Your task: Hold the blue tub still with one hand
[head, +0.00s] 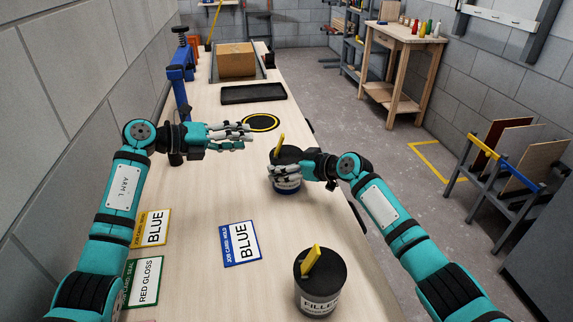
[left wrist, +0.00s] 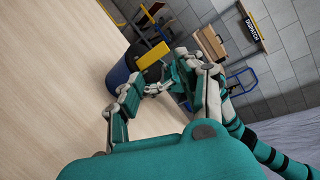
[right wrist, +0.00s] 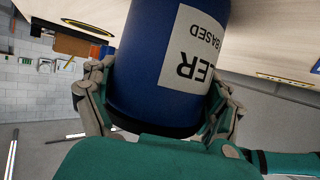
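The blue tub (head: 287,190) stands upright on the bench, with a dark lid, a yellow scraper-like piece (head: 279,147) on top and a white label. My right gripper (head: 284,171) is around it. In the right wrist view the blue tub (right wrist: 150,75) fills the space between the fingers (right wrist: 162,95), which press against both sides. My left gripper (head: 246,136) is open and empty, above the bench to the left of the tub and farther back. The left wrist view shows the blue tub (left wrist: 117,78) beyond its spread fingers (left wrist: 160,88).
A dark filler tub (head: 318,285) with a yellow piece stands at the near right. A blue-edged HOLD card (head: 240,243) reading BLUE lies mid-bench. Two more cards lie left. A yellow-ringed black disc (head: 261,123), black tray (head: 253,94) and blue vise (head: 180,75) are farther back.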

